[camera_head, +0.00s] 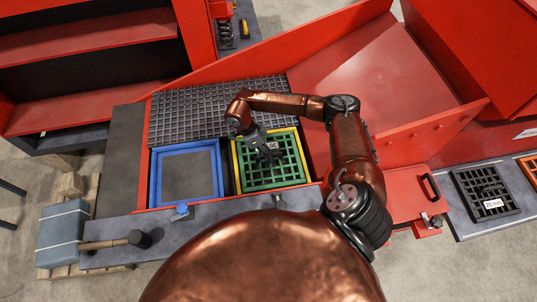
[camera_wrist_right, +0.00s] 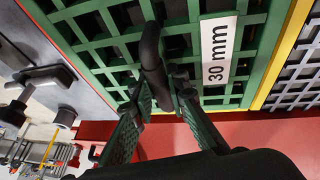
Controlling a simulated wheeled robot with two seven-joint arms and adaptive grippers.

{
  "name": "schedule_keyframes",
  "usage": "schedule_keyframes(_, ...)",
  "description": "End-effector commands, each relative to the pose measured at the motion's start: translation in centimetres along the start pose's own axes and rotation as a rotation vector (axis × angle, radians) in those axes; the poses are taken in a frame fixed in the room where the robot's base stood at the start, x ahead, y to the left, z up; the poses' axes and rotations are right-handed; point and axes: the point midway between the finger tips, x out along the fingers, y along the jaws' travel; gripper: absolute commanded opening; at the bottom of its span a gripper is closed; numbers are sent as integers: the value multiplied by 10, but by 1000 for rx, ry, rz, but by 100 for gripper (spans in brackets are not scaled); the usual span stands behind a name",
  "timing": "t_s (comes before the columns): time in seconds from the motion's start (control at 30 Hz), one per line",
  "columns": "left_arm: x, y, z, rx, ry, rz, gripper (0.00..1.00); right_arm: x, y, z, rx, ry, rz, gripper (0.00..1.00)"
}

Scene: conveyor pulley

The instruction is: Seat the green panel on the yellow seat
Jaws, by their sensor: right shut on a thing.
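The green panel (camera_head: 287,172) is a square grid with a "30 mm" label and a black handle (camera_wrist_right: 150,58). It lies over the yellow seat (camera_head: 236,165), whose yellow rim shows along the left and far sides. In the right wrist view the green grid (camera_wrist_right: 100,45) fills the top and a yellow strip (camera_wrist_right: 285,50) runs beside it. I cannot tell whether the panel is fully down in the seat. My right gripper (camera_head: 266,152) is shut on the panel's handle, also seen in the wrist view (camera_wrist_right: 158,88). My left gripper is not in view.
A blue frame (camera_head: 218,172) with a grey middle lies left of the yellow seat. A grey grid deck (camera_head: 205,108) is behind both. Red sloped walls (camera_head: 385,65) stand at the right. A mallet (camera_head: 138,239) rests on the front ledge; a black grid panel (camera_head: 487,190) lies far right.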

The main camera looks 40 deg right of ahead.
Motion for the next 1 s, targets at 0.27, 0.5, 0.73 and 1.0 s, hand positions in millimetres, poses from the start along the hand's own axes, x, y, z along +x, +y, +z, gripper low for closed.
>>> schedule_keyframes(0.27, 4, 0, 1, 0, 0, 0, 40, 2, -1, 1, 1, -1, -1, 0)
schedule_keyframes(0.5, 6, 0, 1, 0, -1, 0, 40, 3, -2, 2, 1, -1, -1, 0)
schedule_keyframes(0.73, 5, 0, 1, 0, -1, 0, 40, 3, -2, 2, 0, -1, -1, 0)
schedule_keyframes(1.0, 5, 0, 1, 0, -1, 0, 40, 4, -1, 2, 0, -1, 0, 33)
